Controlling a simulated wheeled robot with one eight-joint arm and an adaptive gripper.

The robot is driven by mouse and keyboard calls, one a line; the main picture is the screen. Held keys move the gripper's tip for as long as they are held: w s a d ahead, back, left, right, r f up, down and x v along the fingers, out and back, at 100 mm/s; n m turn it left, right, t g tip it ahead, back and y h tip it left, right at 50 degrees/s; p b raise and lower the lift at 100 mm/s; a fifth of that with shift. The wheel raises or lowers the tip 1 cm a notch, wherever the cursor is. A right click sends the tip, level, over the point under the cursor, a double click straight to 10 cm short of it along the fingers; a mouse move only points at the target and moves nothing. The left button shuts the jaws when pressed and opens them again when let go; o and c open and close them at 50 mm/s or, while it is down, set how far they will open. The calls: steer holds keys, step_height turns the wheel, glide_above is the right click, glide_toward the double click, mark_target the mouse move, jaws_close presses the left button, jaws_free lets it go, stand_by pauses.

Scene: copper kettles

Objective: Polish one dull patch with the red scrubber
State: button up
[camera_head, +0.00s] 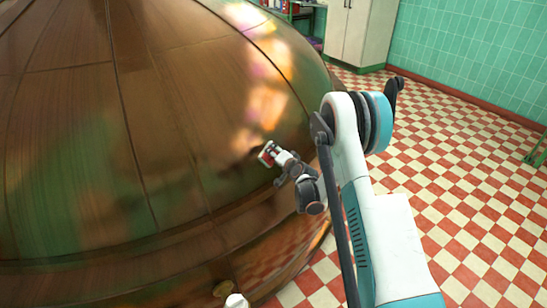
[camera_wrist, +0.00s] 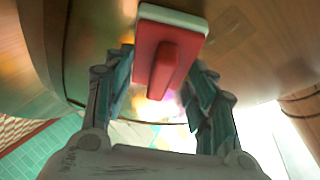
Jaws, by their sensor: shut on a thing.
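The red scrubber (camera_wrist: 168,50) has a red body with a raised grip and a pale pad on its far side. My gripper (camera_wrist: 160,78) is shut on its grip in the wrist view. In the head view my gripper (camera_head: 276,158) holds the scrubber (camera_head: 267,152) at the right flank of the large copper kettle (camera_head: 150,120). The pad is close to the copper; I cannot tell whether it touches. A dark smudge shows on the copper just left of the scrubber. Greenish, duller areas (camera_head: 70,200) show on the kettle's lower left.
My arm comes in from the right. Red and cream checkered floor (camera_head: 470,190) is clear to the right. A pale cabinet (camera_head: 360,30) and a green shelf (camera_head: 295,12) stand at the back. A green tiled wall (camera_head: 480,50) closes the right side.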

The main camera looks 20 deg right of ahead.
steer(key=w+d, duration=0.3)
steer(key=d, duration=0.3)
steer(key=shift+w, duration=0.2)
stand_by(0.4)
steer(key=shift+a, duration=0.1)
steer(key=shift+s+a, duration=3.55)
steer(key=shift+a, duration=2.7)
steer(key=shift+w+d+r, duration=0.55)
steer(key=shift+w+d, duration=0.05)
steer(key=shift+w, duration=0.15)
steer(key=shift+w+d+r, duration=0.5)
steer(key=shift+w+d, duration=0.1)
steer(key=shift+w, duration=0.1)
steer(key=shift+w+d, duration=0.9)
steer(key=shift+d, duration=0.7)
steer(key=shift+w+d, duration=0.95)
steer(key=shift+d, duration=0.7)
steer(key=shift+w+d, duration=0.9)
steer(key=shift+d, duration=0.7)
steer(key=shift+c, duration=0.3)
steer(key=shift+a, duration=0.1)
